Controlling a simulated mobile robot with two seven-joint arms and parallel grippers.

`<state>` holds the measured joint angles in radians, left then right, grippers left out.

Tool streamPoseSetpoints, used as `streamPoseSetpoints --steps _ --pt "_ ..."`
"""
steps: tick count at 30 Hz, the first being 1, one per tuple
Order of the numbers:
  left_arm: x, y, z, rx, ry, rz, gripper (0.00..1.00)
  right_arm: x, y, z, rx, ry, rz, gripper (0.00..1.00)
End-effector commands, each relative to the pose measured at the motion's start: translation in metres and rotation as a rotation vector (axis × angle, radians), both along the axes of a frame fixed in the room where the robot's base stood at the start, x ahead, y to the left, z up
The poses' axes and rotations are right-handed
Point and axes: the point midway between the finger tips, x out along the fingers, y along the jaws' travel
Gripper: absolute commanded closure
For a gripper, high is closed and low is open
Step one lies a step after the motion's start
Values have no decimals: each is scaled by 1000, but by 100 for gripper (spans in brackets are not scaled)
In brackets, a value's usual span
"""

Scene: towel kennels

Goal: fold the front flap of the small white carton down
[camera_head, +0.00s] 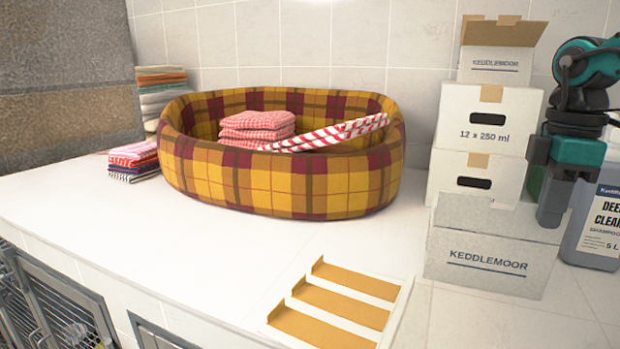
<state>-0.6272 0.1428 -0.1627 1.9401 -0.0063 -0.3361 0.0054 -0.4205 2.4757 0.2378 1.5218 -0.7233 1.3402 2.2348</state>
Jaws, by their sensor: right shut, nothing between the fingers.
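A low white carton (482,266) marked KEDDLEMOOR stands at the front of the carton group on the right of the counter. Its pale upper panel (485,216) looks flat; I cannot tell whether it is a folded flap. A smaller KEDDLEMOOR carton (489,68) sits on top of the stack behind, with a brown flap (503,31) standing up. My right gripper (551,222) points down, shut and empty, at the right end of the low carton's top. I cannot tell whether it touches the carton. My left gripper is not in view.
Two white cartons (486,134) with dark hand slots are stacked behind. A grey shampoo jug (601,222) stands close right of my gripper. A plaid pet bed (275,185) holds towels. A slotted tray (401,316) lies at the front edge. The counter between is clear.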

Motion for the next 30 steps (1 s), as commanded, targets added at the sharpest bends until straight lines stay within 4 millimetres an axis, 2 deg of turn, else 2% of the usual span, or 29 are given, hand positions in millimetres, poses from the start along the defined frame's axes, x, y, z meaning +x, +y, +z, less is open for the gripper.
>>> streamPoseSetpoints --steps 21,30 --pt "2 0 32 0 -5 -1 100 39 -20 2 0 1 -1 100" --pt "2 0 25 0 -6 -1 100 39 -20 -6 0 1 1 100"
